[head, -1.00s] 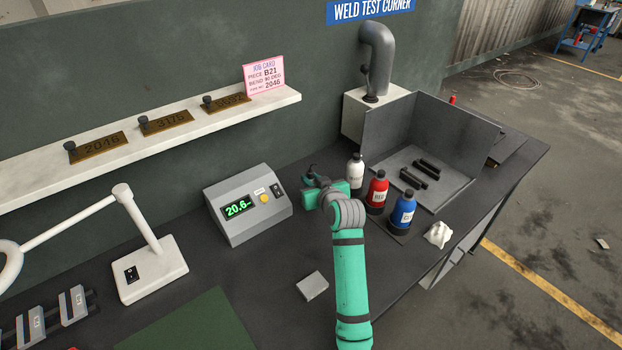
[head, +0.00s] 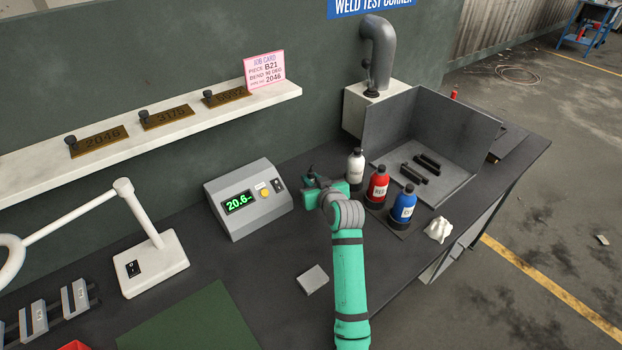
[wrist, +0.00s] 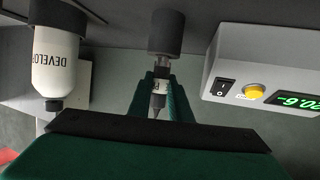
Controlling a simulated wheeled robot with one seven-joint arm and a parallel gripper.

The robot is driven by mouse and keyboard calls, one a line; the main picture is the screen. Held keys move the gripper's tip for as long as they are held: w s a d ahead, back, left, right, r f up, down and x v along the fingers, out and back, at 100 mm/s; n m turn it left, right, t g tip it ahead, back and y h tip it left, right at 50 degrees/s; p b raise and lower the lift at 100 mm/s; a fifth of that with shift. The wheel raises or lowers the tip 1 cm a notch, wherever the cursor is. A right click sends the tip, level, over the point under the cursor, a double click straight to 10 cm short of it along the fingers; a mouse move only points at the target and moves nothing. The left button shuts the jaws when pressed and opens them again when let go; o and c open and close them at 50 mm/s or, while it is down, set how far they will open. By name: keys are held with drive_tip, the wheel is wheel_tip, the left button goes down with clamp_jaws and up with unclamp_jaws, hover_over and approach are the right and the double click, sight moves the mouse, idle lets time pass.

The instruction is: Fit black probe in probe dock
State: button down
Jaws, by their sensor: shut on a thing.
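The black probe (wrist: 157,102) is between the fingers of my gripper (wrist: 160,92) in the wrist view, with a pale label and a dark narrow tip. The wrist view is upside down. A dark grey cylinder, apparently the probe dock (wrist: 165,32), stands in line with the probe's other end. The two meet or nearly meet there; I cannot tell if the probe is inside it. In the head view my gripper (head: 313,186) is low over the bench, right of the meter, and a small black end of the probe (head: 311,171) shows above it. The dock is mostly hidden there.
The grey meter (head: 250,203), reading 20.6, is close on the left. White (head: 355,167), red (head: 377,187) and blue (head: 402,207) bottles stand close on the right. A small grey block (head: 312,280) lies in front. The bench between the meter and block is clear.

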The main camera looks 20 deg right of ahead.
sight(312, 172)
drive_tip(key=shift+a+f, duration=0.1)
drive_tip(key=shift+f, duration=0.65)
drive_tip(key=c, duration=1.5)
unclamp_jaws()
drive_tip(key=shift+c, duration=0.2)
wheel_tip(312, 172, up, 6)
drive_tip(key=shift+w+r, duration=0.1)
drive_tip(key=shift+r, duration=0.15)
drive_tip(key=shift+d+f, duration=0.1)
drive_tip(key=shift+d, duration=0.15)
wheel_tip(312, 172, up, 5)
drive_tip(key=shift+f, duration=0.1)
drive_tip(key=shift+a+r, duration=0.15)
drive_tip(key=shift+r, duration=0.35)
